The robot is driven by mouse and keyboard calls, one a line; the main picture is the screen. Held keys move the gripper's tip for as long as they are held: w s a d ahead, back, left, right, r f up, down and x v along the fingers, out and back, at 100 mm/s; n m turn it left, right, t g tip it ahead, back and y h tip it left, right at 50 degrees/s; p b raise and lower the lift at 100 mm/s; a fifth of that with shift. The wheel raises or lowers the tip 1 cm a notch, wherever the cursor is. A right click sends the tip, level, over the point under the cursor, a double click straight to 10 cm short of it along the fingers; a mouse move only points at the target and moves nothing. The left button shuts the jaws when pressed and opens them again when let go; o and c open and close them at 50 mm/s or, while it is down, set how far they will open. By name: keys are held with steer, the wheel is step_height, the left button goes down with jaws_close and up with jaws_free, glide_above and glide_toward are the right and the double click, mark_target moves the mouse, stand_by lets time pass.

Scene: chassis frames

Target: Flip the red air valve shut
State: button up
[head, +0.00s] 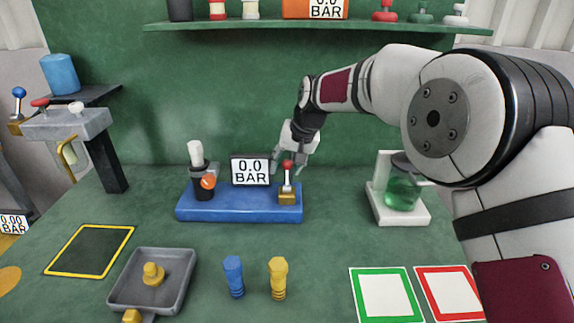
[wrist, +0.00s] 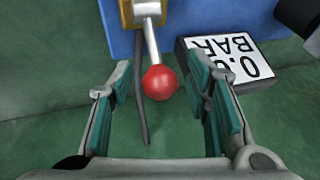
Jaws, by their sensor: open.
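The red air valve (head: 287,172) is a lever with a red ball knob on a metal stem, rising from a brass body (head: 287,196) at the right end of a blue base (head: 225,208). In the head view the lever stands about upright. In the wrist view the red knob (wrist: 160,83) lies between the two fingers, apart from both. My gripper (wrist: 160,100) is open and empty. In the head view my gripper (head: 290,160) is right at the knob, behind and above the base. A gauge (head: 251,171) beside it reads 0.0 BAR.
A black holder with a white cylinder (head: 196,153) and an orange knob (head: 208,181) stands at the base's left end. A green flask (head: 402,192) stands at right. Blue (head: 234,275) and yellow (head: 278,278) pegs and a grey tray (head: 118,291) are in front. A shelf (head: 330,27) hangs above.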

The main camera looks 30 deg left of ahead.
steer(key=v, duration=1.2)
steer(key=shift+f, duration=0.1)
